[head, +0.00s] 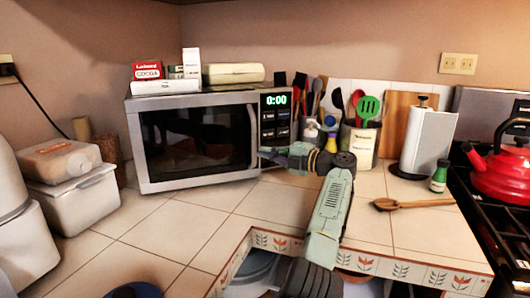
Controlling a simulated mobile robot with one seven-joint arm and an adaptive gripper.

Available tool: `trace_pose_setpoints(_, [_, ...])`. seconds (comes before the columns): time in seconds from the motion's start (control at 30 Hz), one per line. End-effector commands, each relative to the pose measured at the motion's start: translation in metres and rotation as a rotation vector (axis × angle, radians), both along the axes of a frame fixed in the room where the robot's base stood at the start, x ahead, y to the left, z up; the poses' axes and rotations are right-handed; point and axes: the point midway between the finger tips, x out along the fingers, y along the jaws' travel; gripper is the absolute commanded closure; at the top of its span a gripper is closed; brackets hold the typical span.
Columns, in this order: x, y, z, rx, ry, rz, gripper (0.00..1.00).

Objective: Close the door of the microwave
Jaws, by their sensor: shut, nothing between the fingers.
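The microwave (277,122) stands on the tiled counter in the corner, with a lit display reading 0:00. Its door (195,140) has a dark window and looks flush, or nearly flush, with the front; I cannot tell whether it is fully latched. The upright handle (252,128) is at the door's right edge. My gripper (264,153) is shut and empty at the lower right of the front, close to the handle's lower end and below the control panel. I cannot tell whether it touches the microwave. My arm reaches in from the lower middle.
Boxes (165,86) and other packages lie on top of the microwave. White bins (75,195) stand to its left. Utensil crocks (359,143), a paper towel roll (425,143), a green bottle (440,176) and a wooden spoon (410,203) are to the right. The counter in front is clear.

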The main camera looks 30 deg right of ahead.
Motion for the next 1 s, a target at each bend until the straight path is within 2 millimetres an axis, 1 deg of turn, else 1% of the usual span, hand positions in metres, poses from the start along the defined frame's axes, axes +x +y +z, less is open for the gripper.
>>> trace_pose_setpoints(0.3, [-0.001, 0.0, 0.0, 0.0, 0.0, 0.0, 1.0])
trace_pose_setpoints(0.43, [-0.009, -0.006, 0.0, 0.0, -0.001, -0.002, 1.0])
trace_pose_setpoints(0.57, [-0.029, -0.017, 0.0, 0.0, -0.001, -0.004, 1.0])
trace_pose_setpoints(0.8, [-0.075, -0.042, 0.0, -0.001, 0.0, -0.003, 1.0])
trace_pose_setpoints(0.9, [-0.089, -0.049, 0.0, 0.0, 0.0, -0.002, 1.0])
trace_pose_setpoints(1.0, [-0.099, -0.054, 0.0, 0.0, 0.0, -0.001, 1.0])
